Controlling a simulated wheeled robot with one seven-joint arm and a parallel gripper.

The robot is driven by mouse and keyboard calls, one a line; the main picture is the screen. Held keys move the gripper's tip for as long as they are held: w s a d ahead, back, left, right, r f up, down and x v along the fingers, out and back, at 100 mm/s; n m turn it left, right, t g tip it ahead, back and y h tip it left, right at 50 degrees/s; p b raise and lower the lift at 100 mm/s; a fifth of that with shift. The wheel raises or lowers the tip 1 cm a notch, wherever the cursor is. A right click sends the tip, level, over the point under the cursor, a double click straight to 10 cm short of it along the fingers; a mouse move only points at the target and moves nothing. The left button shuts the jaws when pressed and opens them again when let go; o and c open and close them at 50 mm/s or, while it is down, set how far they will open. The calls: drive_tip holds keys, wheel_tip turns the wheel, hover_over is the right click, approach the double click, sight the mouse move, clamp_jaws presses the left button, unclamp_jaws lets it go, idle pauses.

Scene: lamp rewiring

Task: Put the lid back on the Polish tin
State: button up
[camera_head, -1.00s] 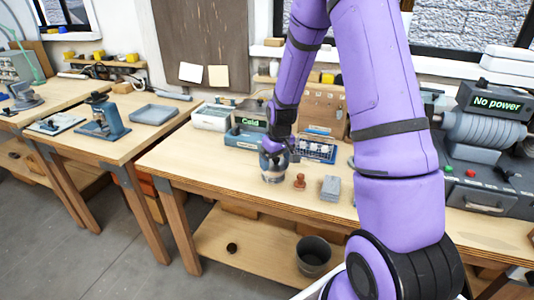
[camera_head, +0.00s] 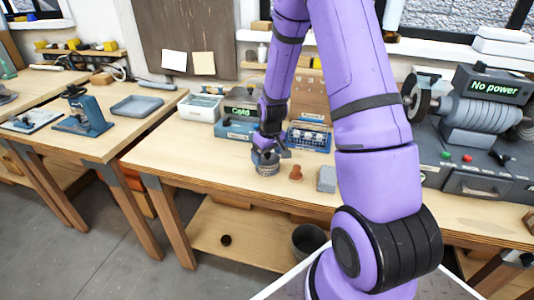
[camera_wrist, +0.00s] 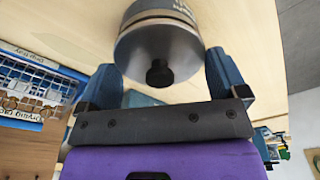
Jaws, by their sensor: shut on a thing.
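The Polish tin (camera_head: 266,168) stands upright on the wooden bench, below my gripper (camera_head: 268,146). In the wrist view the grey round lid (camera_wrist: 150,48) with its black knob (camera_wrist: 160,73) faces the camera. In the head view my gripper hides much of the lid.
A reddish-brown stamp-like piece (camera_head: 296,173) and a grey block (camera_head: 327,179) stand right of the tin. A blue rack (camera_head: 308,139) and the device reading "Cold" (camera_head: 238,127) are behind. The bench (camera_head: 190,155) is clear to the left.

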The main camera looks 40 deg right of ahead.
sight(270, 160)
drive_tip(key=shift+f, duration=0.4)
drive_tip(key=o, duration=0.6)
drive_tip(key=shift+r, duration=0.1)
wheel_tip(270, 160, up, 13)
drive_tip(key=s, duration=0.1)
drive_tip(key=s+a+r+t, duration=0.1)
drive_tip(key=s+a+r, duration=0.35)
drive_tip(key=r, duration=0.35)
drive_tip(key=s+a+r+t, duration=0.1)
drive_tip(key=s+a+r, duration=0.3)
drive_tip(key=s+r, duration=0.3)
drive_tip(key=shift+m+t, duration=0.4)
drive_tip(key=shift+t, duration=0.5)
drive_tip(key=s+a+r, duration=0.1)
drive_tip(key=s+r, duration=0.1)
drive_tip(key=s, duration=0.2)
drive_tip(key=s+a+r, duration=0.2)
drive_tip(key=s+r, duration=0.1)
drive_tip(key=s, duration=0.2)
drive_tip(key=s+a+r, duration=0.1)
drive_tip(key=s+r, duration=0.2)
drive_tip(key=s, duration=0.2)
drive_tip(key=shift+a+r, duration=0.1)
drive_tip(key=shift+a, duration=0.2)
